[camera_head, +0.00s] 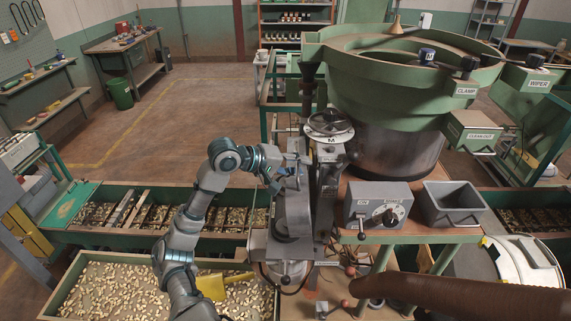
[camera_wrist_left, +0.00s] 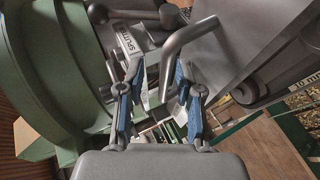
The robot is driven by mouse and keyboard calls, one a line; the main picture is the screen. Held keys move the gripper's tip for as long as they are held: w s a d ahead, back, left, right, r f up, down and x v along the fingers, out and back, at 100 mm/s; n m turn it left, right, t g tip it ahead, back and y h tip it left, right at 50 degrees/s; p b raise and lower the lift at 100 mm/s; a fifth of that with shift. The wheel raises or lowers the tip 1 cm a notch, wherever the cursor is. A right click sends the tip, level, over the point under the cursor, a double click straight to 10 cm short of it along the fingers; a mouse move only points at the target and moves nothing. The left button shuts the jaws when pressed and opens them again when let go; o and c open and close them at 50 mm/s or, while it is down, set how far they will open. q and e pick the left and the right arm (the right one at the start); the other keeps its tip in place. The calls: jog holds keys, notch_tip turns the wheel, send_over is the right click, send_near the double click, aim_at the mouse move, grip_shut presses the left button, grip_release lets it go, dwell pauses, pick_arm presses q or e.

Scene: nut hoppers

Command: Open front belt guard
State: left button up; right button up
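My left gripper (camera_head: 288,172) reaches in from the left beside the grey machine (camera_head: 294,210) in the middle of the head view. In the left wrist view my left gripper (camera_wrist_left: 160,75) is open, with its blue-padded fingers apart. A bent grey metal handle (camera_wrist_left: 168,52) runs between the fingers, and I see a gap beside it. The handle appears to join a grey metal panel (camera_wrist_left: 228,50), which may be the front belt guard; no label on it is readable. A label like "SPLITTER" (camera_wrist_left: 130,42) is left of the fingers. My right gripper is out of view.
A handwheel (camera_head: 329,124) stands just right of my left gripper. A large green bowl hopper (camera_head: 375,85), a grey control box (camera_head: 379,207) and an open grey bin (camera_head: 455,204) are farther right. A nut tray (camera_head: 100,258) lies below. A brown bar-like shape (camera_head: 470,298) crosses the lower right.

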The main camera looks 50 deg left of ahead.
pick_arm(q)
jog(key=v, duration=1.1)
